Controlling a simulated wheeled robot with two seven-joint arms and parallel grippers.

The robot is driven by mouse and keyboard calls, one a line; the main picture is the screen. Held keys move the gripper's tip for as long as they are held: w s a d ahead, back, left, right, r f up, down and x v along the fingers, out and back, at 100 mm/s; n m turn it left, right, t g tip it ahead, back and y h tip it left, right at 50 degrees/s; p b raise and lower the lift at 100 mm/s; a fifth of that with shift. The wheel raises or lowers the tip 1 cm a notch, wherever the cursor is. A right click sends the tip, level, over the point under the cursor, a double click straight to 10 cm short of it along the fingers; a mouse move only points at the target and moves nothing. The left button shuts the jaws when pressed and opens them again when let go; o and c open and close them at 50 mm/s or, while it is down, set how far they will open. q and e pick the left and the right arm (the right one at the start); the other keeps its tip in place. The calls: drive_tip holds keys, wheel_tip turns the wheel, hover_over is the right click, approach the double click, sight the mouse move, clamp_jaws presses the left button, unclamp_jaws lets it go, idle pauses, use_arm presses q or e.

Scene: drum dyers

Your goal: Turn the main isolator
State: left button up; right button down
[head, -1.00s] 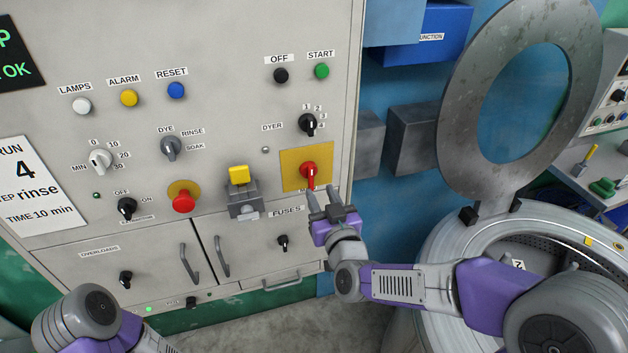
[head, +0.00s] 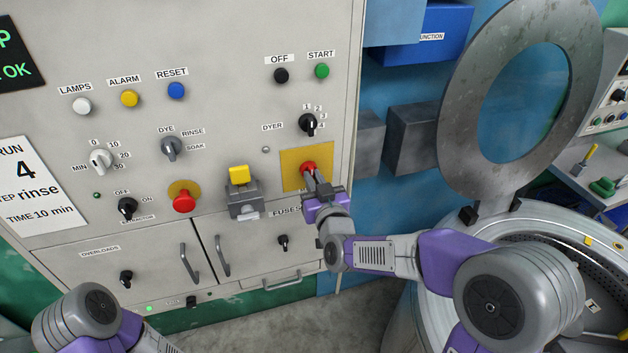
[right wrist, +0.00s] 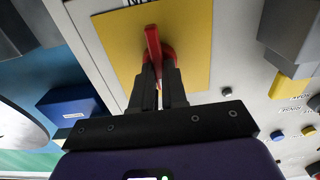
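The main isolator is a red rotary handle (head: 308,166) on a yellow plate (head: 291,177) at the right side of the grey panel. My right gripper (head: 314,181) is at the handle from below and hides its lower part. In the right wrist view the red handle (right wrist: 153,44) stands between the two fingertips of my right gripper (right wrist: 159,72), which are close together on its sides. The handle points roughly along the fingers. My left arm shows at the lower left of the head view, but its gripper is out of sight.
A black dyer selector (head: 308,124) sits just above the yellow plate. A grey block with a yellow top (head: 241,190) juts out to its left, and a red mushroom button (head: 184,199) is further left. The open drum (head: 478,220) stands at the right.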

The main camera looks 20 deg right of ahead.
drive_tip(key=shift+f+m+b, duration=0.1)
drive_tip(key=shift+m+b, duration=8.25)
drive_tip(key=shift+m, duration=0.65)
drive_tip(key=c, duration=1.2)
unclamp_jaws()
drive_tip(key=shift+o, duration=0.2)
drive_tip(key=shift+s, duration=0.1)
